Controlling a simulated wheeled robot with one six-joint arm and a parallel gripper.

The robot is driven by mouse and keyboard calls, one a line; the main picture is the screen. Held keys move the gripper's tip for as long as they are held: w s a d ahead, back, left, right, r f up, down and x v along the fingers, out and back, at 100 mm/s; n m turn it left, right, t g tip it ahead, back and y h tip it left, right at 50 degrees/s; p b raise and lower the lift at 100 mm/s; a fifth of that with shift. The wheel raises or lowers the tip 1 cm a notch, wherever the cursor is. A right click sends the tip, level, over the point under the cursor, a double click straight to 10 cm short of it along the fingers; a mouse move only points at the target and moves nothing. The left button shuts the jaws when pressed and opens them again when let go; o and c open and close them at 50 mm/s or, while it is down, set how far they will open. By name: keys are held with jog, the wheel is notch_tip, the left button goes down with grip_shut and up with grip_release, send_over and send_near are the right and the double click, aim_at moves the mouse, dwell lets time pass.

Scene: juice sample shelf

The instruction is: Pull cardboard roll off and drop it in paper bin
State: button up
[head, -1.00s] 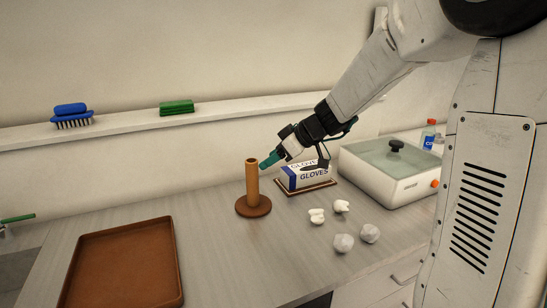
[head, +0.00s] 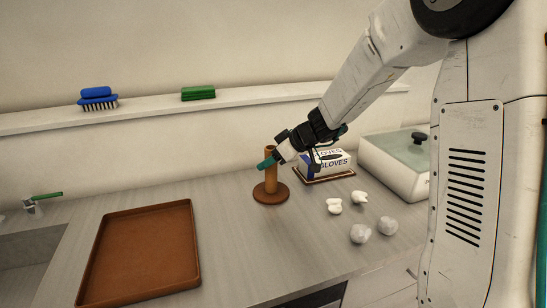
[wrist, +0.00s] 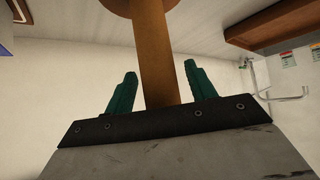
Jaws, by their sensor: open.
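The cardboard roll (head: 271,176) is a brown tube standing upright on a round brown base (head: 271,194) on the counter. My gripper (head: 267,164) is at the upper part of the roll in the head view, with its teal fingers partly covering it. The base shows at the top edge of that view. I see no bin that is clearly for paper.
A brown tray (head: 140,255) lies at the left front. A gloves box (head: 325,163) stands right of the roll. A lidded water bath (head: 397,165) is farther right. A sink and tap (head: 42,199) are at far left.

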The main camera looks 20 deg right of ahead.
jog(key=c, duration=1.1)
jog(key=shift+o, duration=0.2)
jog(key=shift+r, duration=0.75)
jog(key=shift+r, duration=6.45)
